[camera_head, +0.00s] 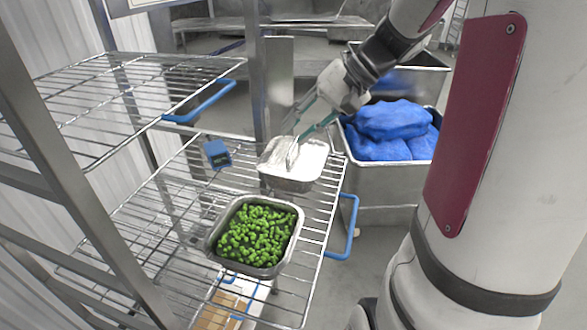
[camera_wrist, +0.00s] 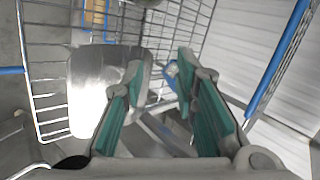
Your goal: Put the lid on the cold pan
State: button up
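A rectangular steel pan (camera_head: 287,181) sits on the wire shelf, with a pale, shiny, flat top that looks like a lid (camera_head: 312,158). In the wrist view the flat metal surface (camera_wrist: 88,85) lies left of and partly behind the left finger. I cannot tell how closely it is seated on the pan. My gripper (camera_head: 289,138) is open, its teal fingers apart at the pan's back edge. One fingertip overlaps the pale top in the head view. The wrist view shows a gap between the fingertips (camera_wrist: 160,68) with nothing held there. A second, open pan (camera_head: 209,244) holds green peas.
A small blue box (camera_head: 216,153) is on the shelf left of the pale-topped pan. A steel bin (camera_head: 375,185) with blue bags (camera_head: 390,130) stands to the right. A higher wire shelf (camera_head: 110,95) is at left. Blue handles (camera_head: 347,228) edge the shelves.

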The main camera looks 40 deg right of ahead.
jog(key=s+a+r+n+h, duration=0.3)
jog(key=s+a+n+h, duration=0.3)
jog(key=s+a, duration=0.7)
jog(key=shift+s+n+h, duration=0.3)
jog(key=shift+s+n, duration=0.3)
jog(key=shift+s, duration=0.45)
